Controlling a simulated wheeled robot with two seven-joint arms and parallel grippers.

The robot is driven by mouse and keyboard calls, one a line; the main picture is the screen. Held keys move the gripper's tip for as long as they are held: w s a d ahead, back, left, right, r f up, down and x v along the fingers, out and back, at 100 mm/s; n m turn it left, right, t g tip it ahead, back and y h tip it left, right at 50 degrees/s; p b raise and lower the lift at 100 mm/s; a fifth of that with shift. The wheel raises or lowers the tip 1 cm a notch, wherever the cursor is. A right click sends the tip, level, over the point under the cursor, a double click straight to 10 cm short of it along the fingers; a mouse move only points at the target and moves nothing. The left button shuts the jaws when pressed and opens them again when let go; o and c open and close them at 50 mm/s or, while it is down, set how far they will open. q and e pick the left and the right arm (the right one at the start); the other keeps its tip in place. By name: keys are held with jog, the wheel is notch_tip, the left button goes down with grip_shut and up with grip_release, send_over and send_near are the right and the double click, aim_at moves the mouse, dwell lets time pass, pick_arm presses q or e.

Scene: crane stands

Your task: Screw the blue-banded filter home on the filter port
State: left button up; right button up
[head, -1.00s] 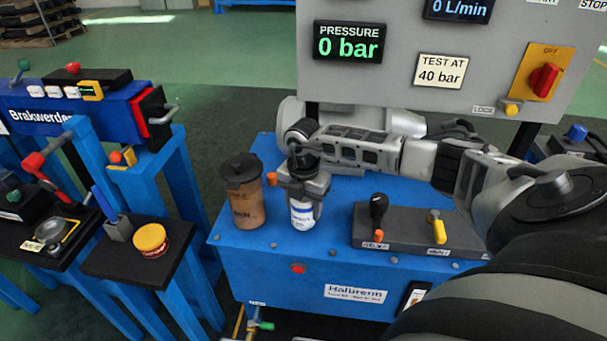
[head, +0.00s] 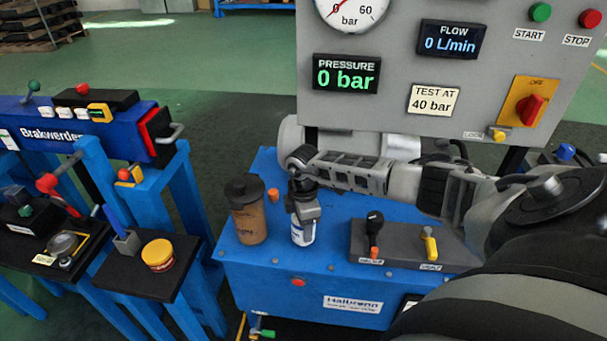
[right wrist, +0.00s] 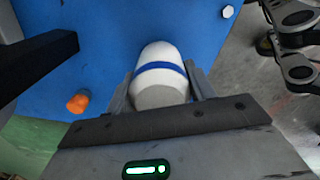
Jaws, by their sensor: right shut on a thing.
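The blue-banded filter (head: 303,235) is a white cylinder, upright at the blue bench's front middle in the head view. My right gripper (head: 304,208) points down from above and is shut on its upper part. In the right wrist view the filter (right wrist: 160,95), white with a blue band, sits between the two fingers of the right gripper (right wrist: 160,86). The filter port is not visible; I cannot tell whether it is under the filter. My left gripper is not in view.
A brown canister with a black lid (head: 249,222) stands close left of the filter. An orange knob (head: 273,195) is behind it. A dark block with black and yellow levers (head: 400,248) is to the right. The grey panel (head: 400,130) rises behind, reading 0 bar.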

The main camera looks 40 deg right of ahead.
jog(key=shift+m, duration=0.4)
jog(key=m+p, duration=0.3)
jog(key=shift+r+m, duration=0.3)
jog(key=shift+f+m+p, duration=0.2)
jog(key=shift+m+p, duration=0.2)
jog(key=shift+m, duration=0.4)
jog(key=shift+f, duration=0.1)
jog(key=o, duration=1.1)
jog(key=shift+c, duration=0.7)
